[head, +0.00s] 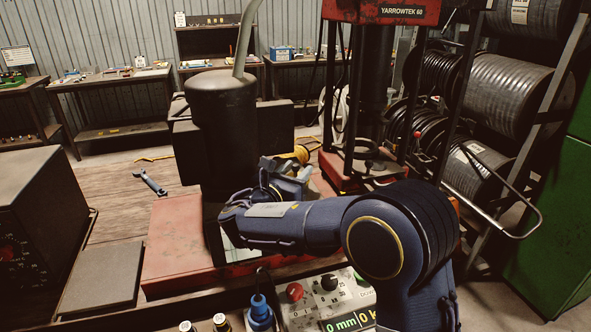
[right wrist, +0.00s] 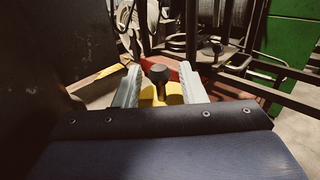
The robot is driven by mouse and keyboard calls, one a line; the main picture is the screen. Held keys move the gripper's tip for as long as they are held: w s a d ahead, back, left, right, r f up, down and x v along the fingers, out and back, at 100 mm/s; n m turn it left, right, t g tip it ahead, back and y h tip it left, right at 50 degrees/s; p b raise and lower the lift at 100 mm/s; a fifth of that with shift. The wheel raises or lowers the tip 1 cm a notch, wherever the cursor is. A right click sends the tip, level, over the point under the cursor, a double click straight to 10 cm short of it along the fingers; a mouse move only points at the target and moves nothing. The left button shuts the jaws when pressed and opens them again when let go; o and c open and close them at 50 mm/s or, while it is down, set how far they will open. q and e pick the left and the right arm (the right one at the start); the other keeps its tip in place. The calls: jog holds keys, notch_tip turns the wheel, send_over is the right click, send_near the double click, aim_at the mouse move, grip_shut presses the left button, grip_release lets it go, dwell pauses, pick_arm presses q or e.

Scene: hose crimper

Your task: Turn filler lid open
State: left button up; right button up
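A dark round-topped knob (right wrist: 158,74) stands on a yellow part (right wrist: 160,97) in the right wrist view; it may be the filler lid, but I cannot tell for sure. My right gripper (right wrist: 160,85) has its two grey fingers apart, one on each side of the knob, with gaps visible. In the head view my right gripper (head: 286,172) is beside the dark cylinder tank (head: 222,120), partly hidden by my own blue wrist. A yellow thing (head: 301,153) shows just behind it; the knob is not clear there. My left gripper is not in view.
A red press frame (head: 385,12) with dark columns stands behind my right gripper. Hose reels (head: 515,90) fill the right. A control panel (head: 325,300) with red and black knobs is in front. A wrench (head: 150,182) lies on the wooden bench at left.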

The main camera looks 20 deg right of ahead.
jog(key=shift+d, duration=0.1)
grip_shut()
jog(key=shift+f, duration=0.1)
